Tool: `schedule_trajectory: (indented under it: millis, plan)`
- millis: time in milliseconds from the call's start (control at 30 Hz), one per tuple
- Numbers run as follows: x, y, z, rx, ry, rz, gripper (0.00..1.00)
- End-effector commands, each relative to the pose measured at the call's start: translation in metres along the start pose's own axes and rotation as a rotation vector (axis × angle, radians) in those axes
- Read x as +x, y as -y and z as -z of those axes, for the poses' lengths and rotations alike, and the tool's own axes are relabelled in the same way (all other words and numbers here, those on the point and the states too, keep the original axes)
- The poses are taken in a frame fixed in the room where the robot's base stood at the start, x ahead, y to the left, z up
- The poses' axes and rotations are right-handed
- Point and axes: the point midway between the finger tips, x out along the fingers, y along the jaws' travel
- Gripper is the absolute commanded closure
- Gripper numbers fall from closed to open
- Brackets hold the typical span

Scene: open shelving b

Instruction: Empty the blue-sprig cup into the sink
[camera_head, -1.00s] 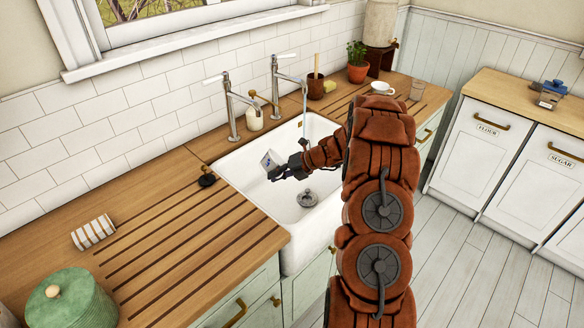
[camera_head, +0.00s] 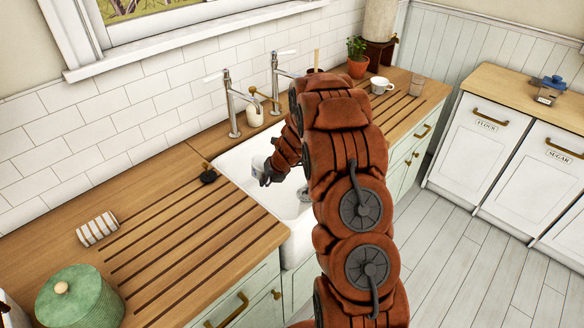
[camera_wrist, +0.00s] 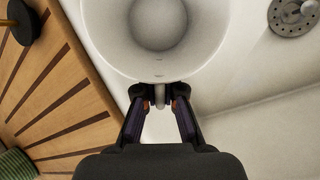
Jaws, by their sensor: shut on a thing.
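The white cup (camera_head: 258,163) is over the left part of the white sink (camera_head: 235,158), partly hidden by my gripper and arm. In the wrist view the cup (camera_wrist: 105,45) shows its open mouth and a grey-white inside; I see no clear liquid, only small specks on the near wall. It looks about upright. My gripper (camera_wrist: 160,100) is shut on the cup's handle; in the head view my gripper (camera_head: 266,176) is small and dark beside the cup. The blue sprig is not visible now. The sink's drain (camera_wrist: 293,14) lies to the right of the cup.
Two taps, one left (camera_head: 231,105) and one right (camera_head: 276,80), stand behind the sink with a soap bottle (camera_head: 254,112). A black plug (camera_head: 208,176) lies on the left drainboard. Another white cup (camera_head: 380,85) and a glass (camera_head: 416,84) stand on the right counter.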

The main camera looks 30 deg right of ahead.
Motion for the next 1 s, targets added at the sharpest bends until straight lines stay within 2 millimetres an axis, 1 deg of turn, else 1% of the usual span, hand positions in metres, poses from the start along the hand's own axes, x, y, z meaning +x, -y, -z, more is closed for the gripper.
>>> schedule_trajectory:
  millis: [167,400,1000]
  plan:
    - [0.006,-0.006,0.002,-0.036,0.0,0.08,1.0]
    - [0.012,-0.01,0.004,-0.063,0.002,0.158,1.0]
    - [0.021,-0.016,0.007,-0.11,-0.001,0.282,1.0]
